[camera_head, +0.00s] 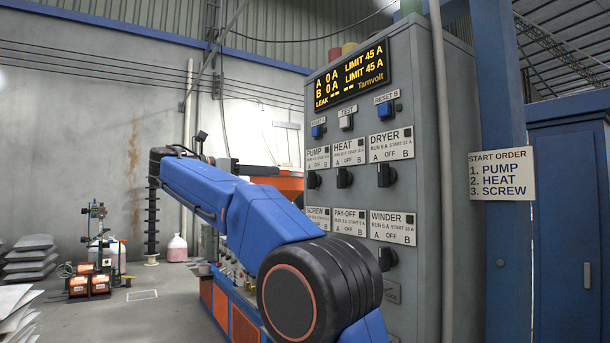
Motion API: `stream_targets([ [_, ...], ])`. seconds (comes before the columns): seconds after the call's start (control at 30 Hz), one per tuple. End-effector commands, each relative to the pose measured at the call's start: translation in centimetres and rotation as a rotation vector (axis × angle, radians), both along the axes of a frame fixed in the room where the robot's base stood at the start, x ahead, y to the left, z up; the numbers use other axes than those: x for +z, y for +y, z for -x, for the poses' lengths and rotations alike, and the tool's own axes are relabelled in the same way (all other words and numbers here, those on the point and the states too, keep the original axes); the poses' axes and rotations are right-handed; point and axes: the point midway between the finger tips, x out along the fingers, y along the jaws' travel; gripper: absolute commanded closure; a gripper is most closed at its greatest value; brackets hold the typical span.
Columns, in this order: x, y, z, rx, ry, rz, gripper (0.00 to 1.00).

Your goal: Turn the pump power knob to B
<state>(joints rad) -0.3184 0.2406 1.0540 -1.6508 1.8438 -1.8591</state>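The grey control cabinet (425,150) stands right of centre. Its PUMP plate (318,158) is at the upper left of the switch rows, marked A, OFF, B. The black pump knob (313,180) sits just below it; it looks roughly upright, under OFF, but is small and seen at an angle. The display (352,77) reads A 0 A and B 0 A, each with LIMIT 45 A. My blue arm crosses in front of the cabinet's lower left and reaches up-left. My gripper cannot be made out.
The HEAT knob (344,177) and DRYER knob (386,174) sit right of the pump knob. My arm hides the SCREW and PAY-OFF knobs; the WINDER knob (387,259) shows. A START ORDER sign (502,174) lists PUMP, HEAT, SCREW. Floor at left is partly clear.

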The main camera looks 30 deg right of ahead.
Motion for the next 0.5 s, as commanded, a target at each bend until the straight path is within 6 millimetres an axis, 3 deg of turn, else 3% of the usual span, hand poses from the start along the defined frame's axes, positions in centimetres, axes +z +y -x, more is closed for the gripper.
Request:
stream_targets([
  [0.5,0.0,-9.3,-0.2,-0.004,-0.001,0.000,0.70],
])
